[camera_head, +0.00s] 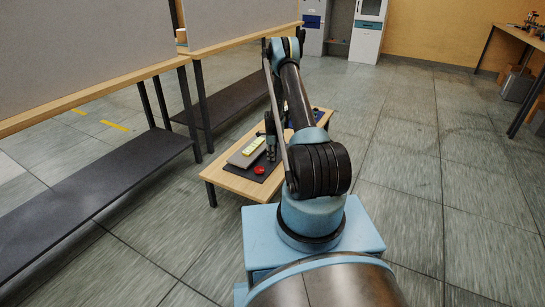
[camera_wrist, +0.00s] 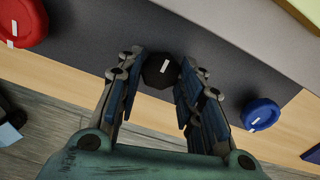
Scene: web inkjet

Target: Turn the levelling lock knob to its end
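In the wrist view a black faceted knob (camera_wrist: 160,71) with a white mark sits on the dark grey panel (camera_wrist: 215,62), near its edge. My gripper (camera_wrist: 162,76) has one finger on each side of this knob. The fingertips are close to its sides; I cannot tell whether they touch or grip it. A red knob (camera_wrist: 22,22) is at the upper left, and a blue knob (camera_wrist: 261,114) is at the right; each has a white mark. I see no label saying which is the levelling lock. In the head view my gripper (camera_head: 270,135) is at the low table, small and partly hidden.
The low wooden table (camera_head: 218,179) carries the dark panel, a pale grey unit (camera_head: 246,153) and the red knob (camera_head: 259,170). A bench with a dark lower shelf (camera_head: 95,185) stands at the left. The floor (camera_head: 410,160) to the right is clear.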

